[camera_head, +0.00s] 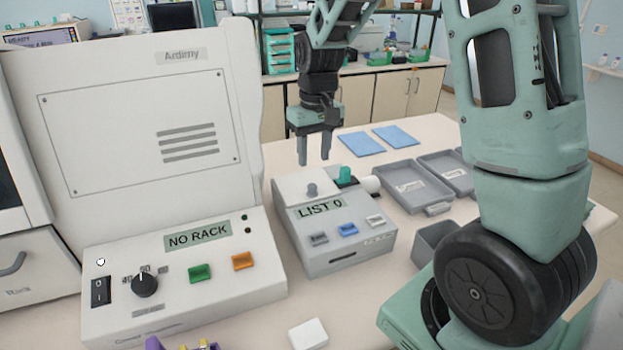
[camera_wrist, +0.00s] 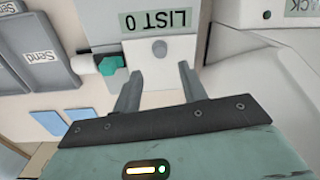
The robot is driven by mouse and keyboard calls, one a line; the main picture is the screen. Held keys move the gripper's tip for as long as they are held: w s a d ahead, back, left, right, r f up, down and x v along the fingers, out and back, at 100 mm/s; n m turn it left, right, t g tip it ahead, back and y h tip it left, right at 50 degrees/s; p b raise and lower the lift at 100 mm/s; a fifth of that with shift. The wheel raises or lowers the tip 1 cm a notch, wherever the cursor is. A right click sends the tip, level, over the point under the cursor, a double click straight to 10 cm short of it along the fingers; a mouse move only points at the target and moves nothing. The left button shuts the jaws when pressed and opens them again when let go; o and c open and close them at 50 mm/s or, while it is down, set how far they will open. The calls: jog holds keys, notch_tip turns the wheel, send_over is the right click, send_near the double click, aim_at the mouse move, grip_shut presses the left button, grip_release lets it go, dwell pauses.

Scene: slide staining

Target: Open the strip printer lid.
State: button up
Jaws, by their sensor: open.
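The strip printer (camera_head: 335,235) is a small grey-white box on the table, with a "LIST 0" display and several buttons on its front. Its lid (camera_head: 296,187) is the pale panel at the top rear and lies flat, with a round grey knob (camera_head: 311,189) on it. A teal part (camera_head: 346,176) sticks out at its side. My gripper (camera_head: 314,163) is open and empty, pointing down just above and behind the lid. In the wrist view the knob (camera_wrist: 159,48) lies ahead of and between the spread fingertips (camera_wrist: 159,70), apart from them.
A large stainer (camera_head: 150,130) reading "NO RACK" stands close on the left. Grey trays (camera_head: 408,186) and a small grey bin (camera_head: 436,242) lie to the right. Blue sheets (camera_head: 362,144) lie behind. A white block (camera_head: 308,334) sits in front on the table.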

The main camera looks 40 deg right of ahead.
aim_at(313, 186)
notch_tip(313, 186, down, 8)
jog(key=shift+a+f+p, duration=0.1)
jog(key=shift+a+p, duration=0.05)
jog(key=shift+p, duration=0.4)
grip_shut()
